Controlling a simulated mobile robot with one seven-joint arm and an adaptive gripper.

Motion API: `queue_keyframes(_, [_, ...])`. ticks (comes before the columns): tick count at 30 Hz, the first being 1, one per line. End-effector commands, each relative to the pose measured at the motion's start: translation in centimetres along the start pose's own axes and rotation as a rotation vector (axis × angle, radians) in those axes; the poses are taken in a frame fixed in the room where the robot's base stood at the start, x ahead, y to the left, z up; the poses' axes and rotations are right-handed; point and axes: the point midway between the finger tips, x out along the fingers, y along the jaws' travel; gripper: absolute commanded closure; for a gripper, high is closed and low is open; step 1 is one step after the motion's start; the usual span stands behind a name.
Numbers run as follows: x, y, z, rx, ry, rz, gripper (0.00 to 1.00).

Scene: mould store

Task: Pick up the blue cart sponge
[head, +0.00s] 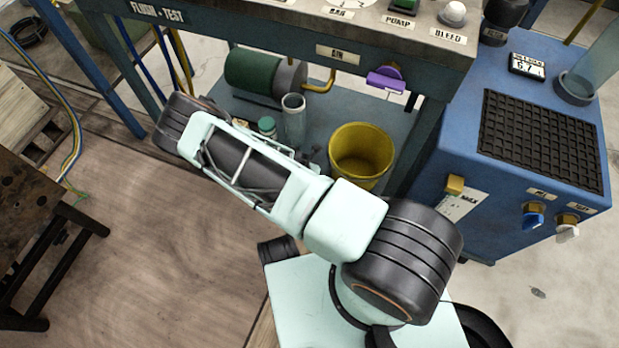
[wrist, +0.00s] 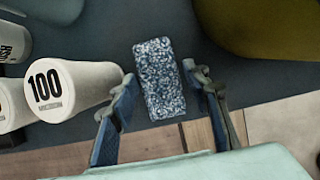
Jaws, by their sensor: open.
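The blue cart sponge (wrist: 160,90) shows in the wrist view as a speckled blue-and-white block, on or just above the dark blue-grey lower shelf (wrist: 215,150). My gripper (wrist: 159,76) is open, with one finger on the left and one on the right of the sponge. In the head view my arm reaches towards the lower shelf of the bench, and I cannot make out the sponge or the fingers there.
A white container marked 100 (wrist: 75,88) lies close left of my gripper. A yellow bucket (head: 361,152) stands on the shelf, right of my arm. The bench top overhangs the shelf.

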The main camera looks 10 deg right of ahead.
Motion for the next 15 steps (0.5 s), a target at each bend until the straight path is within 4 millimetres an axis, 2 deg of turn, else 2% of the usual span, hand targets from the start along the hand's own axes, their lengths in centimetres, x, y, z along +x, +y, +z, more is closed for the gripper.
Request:
queue_keyframes(4, [0.0, 0.01, 0.0, 0.0, 0.0, 0.0, 0.56])
queue_keyframes(12, [0.0, 0.01, 0.0, 0.0, 0.0, 0.0, 0.86])
queue_keyframes(15, [0.0, 0.01, 0.01, 0.0, 0.0, 0.0, 0.94])
